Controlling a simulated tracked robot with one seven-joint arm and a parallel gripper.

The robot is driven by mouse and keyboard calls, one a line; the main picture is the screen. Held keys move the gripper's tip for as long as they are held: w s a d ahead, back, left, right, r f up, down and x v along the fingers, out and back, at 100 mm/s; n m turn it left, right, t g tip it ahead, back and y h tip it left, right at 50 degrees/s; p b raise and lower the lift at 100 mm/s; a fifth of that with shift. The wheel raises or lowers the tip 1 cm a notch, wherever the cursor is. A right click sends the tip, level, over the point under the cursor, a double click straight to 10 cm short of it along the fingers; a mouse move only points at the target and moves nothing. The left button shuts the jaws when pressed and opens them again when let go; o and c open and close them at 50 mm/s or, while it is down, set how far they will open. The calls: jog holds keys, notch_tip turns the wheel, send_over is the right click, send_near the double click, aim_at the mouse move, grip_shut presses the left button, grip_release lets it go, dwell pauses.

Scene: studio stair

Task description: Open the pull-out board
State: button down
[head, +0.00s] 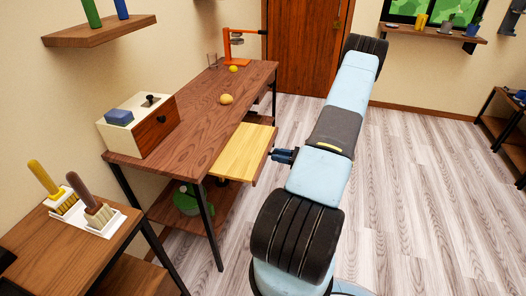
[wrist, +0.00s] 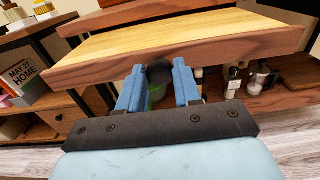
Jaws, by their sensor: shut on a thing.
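The pull-out board (head: 243,152) is a light yellow wooden panel with a darker brown front edge. It sticks out from under the right side of the brown table (head: 195,110) in the head view. In the wrist view the board (wrist: 180,42) spans the upper part. A dark round knob (wrist: 159,72) sits at the middle of its front edge. My gripper (wrist: 159,82) has its two blue fingers on either side of the knob and is shut on it. In the head view my gripper (head: 284,156) meets the board's front edge, and the knob is hidden there.
On the table are a wooden box with a blue block (head: 119,116), a potato-like item (head: 226,99), a yellow ball (head: 233,69) and an orange press (head: 232,45). A side table with brushes (head: 90,205) stands at left front.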

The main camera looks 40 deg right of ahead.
jog(key=v, duration=0.7)
jog(key=shift+w+d, duration=0.15)
jog(key=shift+d, duration=0.1)
jog(key=shift+r, duration=0.15)
jog(key=c, duration=1.1)
grip_release()
jog(key=o, duration=0.3)
jog(key=shift+a, duration=0.15)
jog(key=v, duration=1.4)
